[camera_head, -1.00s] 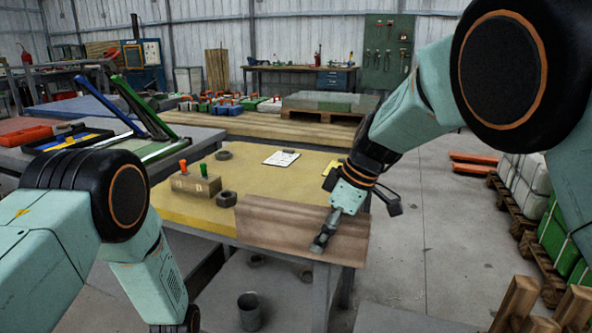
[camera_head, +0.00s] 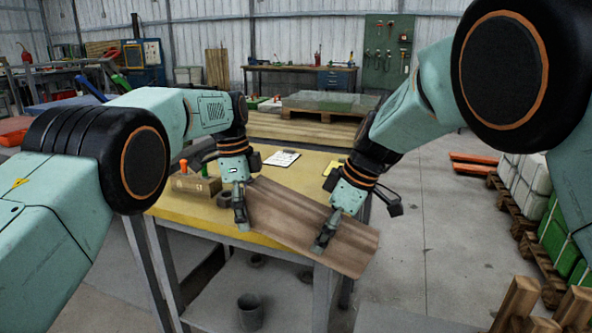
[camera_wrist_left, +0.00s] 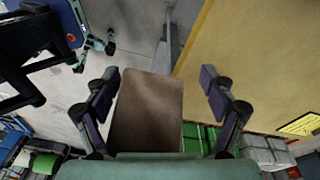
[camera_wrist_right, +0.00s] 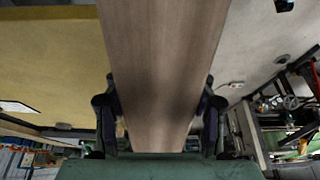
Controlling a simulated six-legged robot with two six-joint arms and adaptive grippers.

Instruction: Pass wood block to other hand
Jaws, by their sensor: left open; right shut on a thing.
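The wood block (camera_head: 310,222) is a long brown board held at a tilt over the front edge of the yellow-topped table. My right gripper (camera_head: 322,240) is shut on the board near its right end; the right wrist view shows the board (camera_wrist_right: 160,70) between the fingers (camera_wrist_right: 160,115). My left gripper (camera_head: 242,218) is open at the board's left end. In the left wrist view the board's end (camera_wrist_left: 148,110) lies between the spread left fingers (camera_wrist_left: 162,90), nearer the left finger. I cannot tell whether either left finger touches it.
The yellow table (camera_head: 190,207) carries a small wooden box (camera_head: 196,187) with red and green knobs, a clipboard (camera_head: 281,158) and dark ring-shaped parts. A grey bucket (camera_head: 250,310) stands below. Wooden posts (camera_head: 520,305) rise at the lower right.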

